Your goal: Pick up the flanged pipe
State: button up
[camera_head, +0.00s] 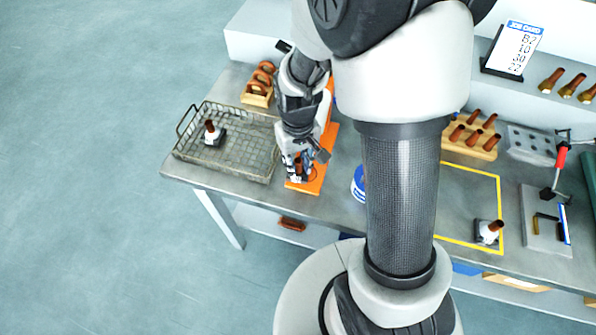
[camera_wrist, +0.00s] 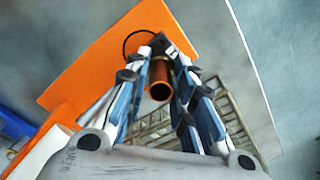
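The flanged pipe is a short copper-coloured tube on a dark square flange. In the wrist view the pipe (camera_wrist: 160,80) stands between my two fingers, its open mouth towards the camera. My gripper (camera_wrist: 160,60) points down at the orange board, and its fingertips close in against both sides of the tube, with no clear gap. In the head view my gripper (camera_head: 299,170) is low over the front of the orange board (camera_head: 314,184), with the pipe partly hidden between the fingers. The wrist view shows a black ring outline on the board beside the flange. I cannot tell whether the flange touches the board.
A wire mesh basket (camera_head: 264,166) with another flanged pipe (camera_head: 211,132) in it stands at left. A wooden rack (camera_head: 256,96) is behind it. A blue and white round item (camera_head: 357,184) is to the right. A further pipe (camera_head: 489,231) stands near a yellow outline.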

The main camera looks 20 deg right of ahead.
grip_shut()
jog(key=shift+r, duration=0.1)
dwell(0.6)
